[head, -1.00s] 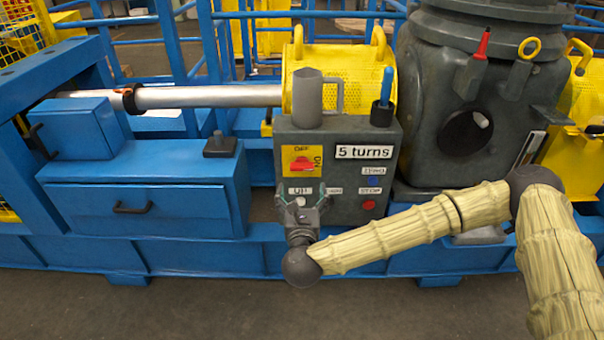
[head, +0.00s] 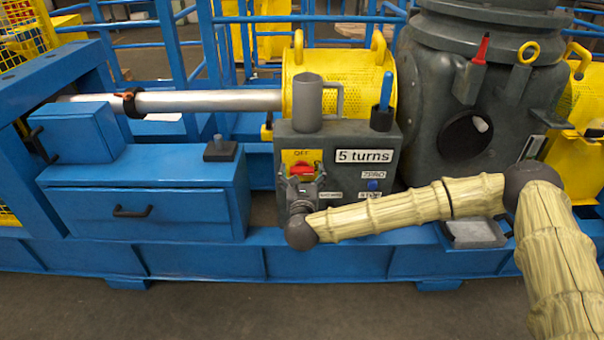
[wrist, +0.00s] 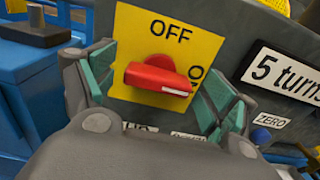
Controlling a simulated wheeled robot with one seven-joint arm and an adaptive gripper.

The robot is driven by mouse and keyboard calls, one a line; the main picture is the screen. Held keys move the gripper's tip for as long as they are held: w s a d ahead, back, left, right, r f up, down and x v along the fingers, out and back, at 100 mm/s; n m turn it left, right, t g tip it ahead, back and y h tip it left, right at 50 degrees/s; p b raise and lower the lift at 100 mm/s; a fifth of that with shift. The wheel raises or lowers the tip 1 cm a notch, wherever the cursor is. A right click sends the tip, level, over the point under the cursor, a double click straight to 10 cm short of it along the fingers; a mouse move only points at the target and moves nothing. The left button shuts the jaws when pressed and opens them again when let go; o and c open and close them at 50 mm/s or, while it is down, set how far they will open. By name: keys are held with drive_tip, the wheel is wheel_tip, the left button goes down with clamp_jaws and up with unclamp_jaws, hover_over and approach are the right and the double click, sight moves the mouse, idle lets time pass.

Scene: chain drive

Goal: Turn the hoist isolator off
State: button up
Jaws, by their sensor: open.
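The hoist isolator is a red rotary knob (wrist: 158,80) on a yellow plate (wrist: 165,35), on the front of a grey control box (head: 345,150). OFF is printed above the knob. The lettering to its right is partly covered. The knob lies roughly crosswise, with its white mark at the right end. In the head view the knob (head: 301,169) shows just above my gripper (head: 301,182). In the wrist view my gripper (wrist: 158,88) is open, with one green-padded finger on each side of the knob. I cannot tell whether either finger touches it.
A grey mug (head: 308,103) and a dark cup with a blue-handled tool (head: 384,103) stand on the box. A "5 turns" label (head: 364,156) and a blue button (head: 373,185) are right of the knob. A blue cabinet (head: 140,200) stands to the left.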

drive_tip(key=c, duration=1)
drive_tip(key=shift+n, duration=0.3)
drive_tip(key=n, duration=0.4)
drive_tip(key=shift+a+r, duration=0.1)
drive_tip(key=shift+a, duration=0.05)
drive_tip(key=n+p, duration=0.1)
drive_tip(key=n, duration=0.4)
drive_tip(key=shift+a, duration=0.1)
drive_tip(key=n+p, duration=0.1)
drive_tip(key=n, duration=0.3)
drive_tip(key=shift+f+n+p, duration=0.15)
drive_tip(key=shift+n+p, duration=0.15)
drive_tip(key=shift+n, duration=0.75)
drive_tip(key=shift+f+n+p, duration=0.1)
drive_tip(key=shift+n+p, duration=0.15)
drive_tip(key=shift+n, duration=0.8)
